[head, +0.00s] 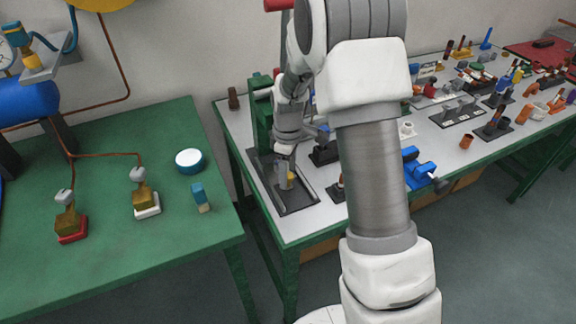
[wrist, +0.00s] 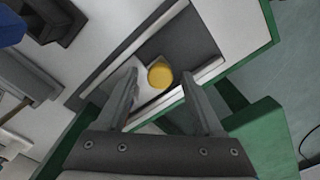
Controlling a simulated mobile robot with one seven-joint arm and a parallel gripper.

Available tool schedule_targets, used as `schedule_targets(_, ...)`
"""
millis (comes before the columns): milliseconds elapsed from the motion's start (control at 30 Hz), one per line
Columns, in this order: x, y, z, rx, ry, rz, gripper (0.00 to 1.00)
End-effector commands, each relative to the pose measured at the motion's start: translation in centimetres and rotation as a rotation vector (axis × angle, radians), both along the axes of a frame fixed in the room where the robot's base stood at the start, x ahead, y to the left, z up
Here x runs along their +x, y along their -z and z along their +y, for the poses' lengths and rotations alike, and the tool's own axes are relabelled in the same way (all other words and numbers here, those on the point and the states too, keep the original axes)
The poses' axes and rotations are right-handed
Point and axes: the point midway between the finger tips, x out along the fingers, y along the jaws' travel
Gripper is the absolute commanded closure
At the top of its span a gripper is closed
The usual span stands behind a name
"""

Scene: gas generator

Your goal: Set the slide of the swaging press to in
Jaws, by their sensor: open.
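The swaging press stands at the near left corner of the grey-topped bench, with a green frame (head: 262,125) and a dark base (head: 297,200). Its slide is a light plate (wrist: 122,84) with a round yellow knob (wrist: 160,75), lying between two pale rails on the dark base. The yellow knob also shows in the head view (head: 291,176). My gripper (head: 286,160) points down over the base. In the wrist view my gripper (wrist: 158,88) is open, with one finger on each side of the knob; I cannot tell whether either touches it. My arm hides part of the press.
A green table (head: 110,255) with two valve blocks and a blue-white round tin (head: 189,161) stands left, across a gap. A blue vise-like tool (head: 418,168) and many small tools and racks fill the bench to the right. A wall is behind.

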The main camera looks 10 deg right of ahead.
Motion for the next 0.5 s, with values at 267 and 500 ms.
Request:
schedule_targets(267, 0.1, -3.9, 0.0, 0.001, -0.001, -0.006, 0.31)
schedule_targets(500, 0.1, -9.9, 0.0, 0.000, 0.000, -0.006, 0.31)
